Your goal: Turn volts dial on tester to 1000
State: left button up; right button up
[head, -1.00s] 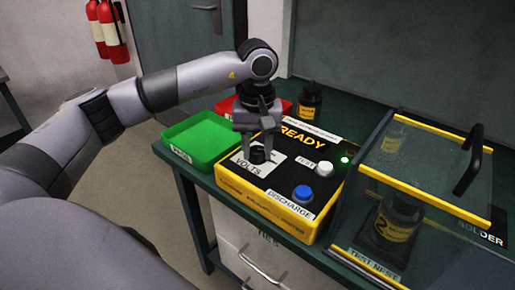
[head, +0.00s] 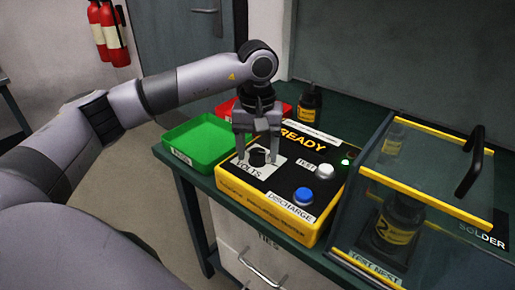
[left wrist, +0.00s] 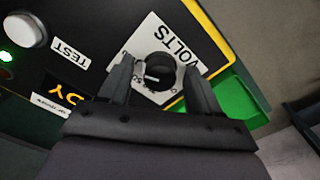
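The tester (head: 265,208) is a yellow box with a black top and a lit READY label. Its volts dial (head: 259,157) is a black knob on a white VOLTS plate (head: 272,168). In the left wrist view the dial (left wrist: 160,72) has a white pointer mark toward the picture's left; the scale figures are too small to read. My left gripper (head: 257,158) points down over the dial. Its fingers stand on either side of the knob, open, with gaps visible in the left wrist view (left wrist: 158,80). My right gripper is not in view.
A white TEST button (head: 325,171), a blue DISCHARGE button (head: 302,196) and a green light (head: 345,161) are on the tester. A green tray (head: 200,142) and red tray (head: 226,108) lie left and behind. A clear test nest (head: 415,200) stands right, with a dark bottle (head: 398,222) inside.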

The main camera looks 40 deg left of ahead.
aim_at(257, 152)
pick_arm(q)
jog(key=shift+r, duration=3.6)
jog(key=shift+f, duration=0.1)
